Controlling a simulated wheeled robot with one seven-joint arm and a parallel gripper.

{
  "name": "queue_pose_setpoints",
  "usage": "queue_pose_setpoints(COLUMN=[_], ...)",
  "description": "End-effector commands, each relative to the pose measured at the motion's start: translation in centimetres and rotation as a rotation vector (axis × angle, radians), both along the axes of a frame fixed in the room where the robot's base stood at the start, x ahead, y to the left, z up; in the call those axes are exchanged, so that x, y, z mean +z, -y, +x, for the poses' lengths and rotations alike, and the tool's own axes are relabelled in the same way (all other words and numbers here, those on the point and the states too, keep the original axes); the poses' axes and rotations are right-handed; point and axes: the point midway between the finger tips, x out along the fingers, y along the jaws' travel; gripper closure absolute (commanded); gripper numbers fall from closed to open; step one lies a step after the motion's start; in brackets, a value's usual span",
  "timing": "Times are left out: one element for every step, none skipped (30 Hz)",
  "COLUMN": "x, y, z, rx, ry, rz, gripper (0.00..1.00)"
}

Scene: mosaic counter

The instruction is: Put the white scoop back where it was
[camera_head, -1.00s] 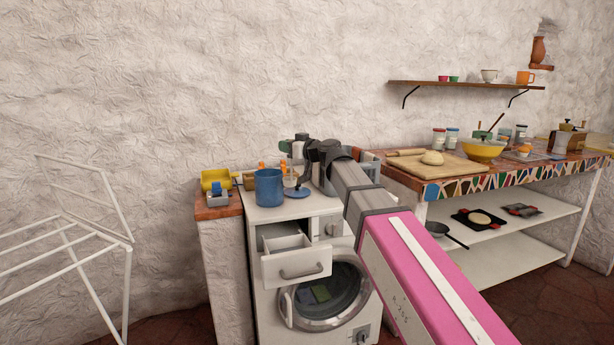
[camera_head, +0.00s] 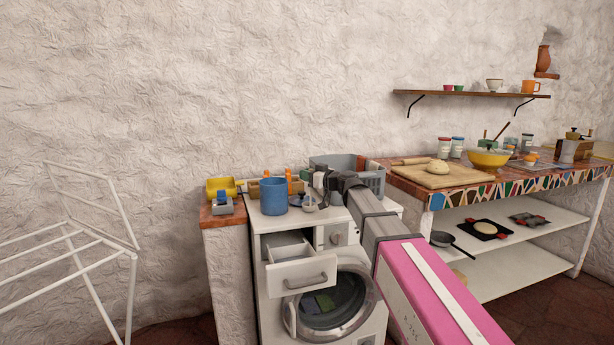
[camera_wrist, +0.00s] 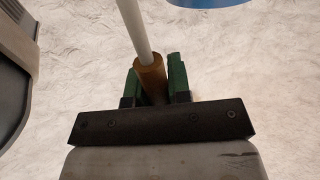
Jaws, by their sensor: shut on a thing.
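My gripper (camera_head: 322,183) is above the top of the washing machine, right of the blue canister (camera_head: 274,196). In the wrist view its green fingers (camera_wrist: 156,82) are shut around the brown end of a handle. A white rod (camera_wrist: 134,28) runs from that end towards the top of the picture; I take it to be the white scoop's handle. A small white bowl shape, apparently the white scoop (camera_head: 310,207), hangs below the gripper, in front of a blue lid (camera_head: 296,202). Whether the scoop touches the machine top cannot be told.
The washing machine (camera_head: 345,258) has its drawer (camera_head: 301,281) pulled out. A grey basket (camera_head: 372,181) stands behind my arm. A wooden box with orange-topped things is behind the canister. A yellow object (camera_head: 221,187) sits on the narrow left counter. The mosaic counter (camera_head: 500,188) is at right.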

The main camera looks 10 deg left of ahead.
Motion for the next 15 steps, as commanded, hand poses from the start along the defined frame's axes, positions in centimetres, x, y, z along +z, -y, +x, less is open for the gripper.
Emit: queue_pose_setpoints(x=[0.03, 0.05, 0.06, 0.07, 0.07, 0.04, -0.01, -0.08, -0.19, -0.23, -0.20, -0.19, -0.19, -0.19, -0.19], y=[-0.01, -0.01, -0.01, -0.01, -0.01, -0.01, -0.01, 0.00, -0.01, -0.01, 0.00, -0.01, -0.01, -0.01, -0.01], z=[0.00, 0.00, 0.00, 0.00, -0.01, -0.01, 0.00, -0.01, 0.00, 0.00, -0.01, 0.00, 0.00, 0.00, 0.00], rx=[0.000, 0.000, 0.000, 0.000, 0.000, 0.000, 0.000, 0.000, 0.000, 0.000, 0.000, 0.000, 0.000, 0.000, 0.000], ry=[0.000, 0.000, 0.000, 0.000, 0.000, 0.000, 0.000, 0.000, 0.000, 0.000, 0.000, 0.000, 0.000, 0.000, 0.000], rz=[0.001, 0.001, 0.001, 0.001, 0.001, 0.001, 0.001, 0.001, 0.000, 0.000, 0.000, 0.000, 0.000, 0.000, 0.000], gripper=[1.00, 1.00, 1.00, 1.00, 1.00, 1.00, 1.00, 1.00, 1.00, 0.79, 0.69, 0.56, 0.56, 0.56, 0.56])
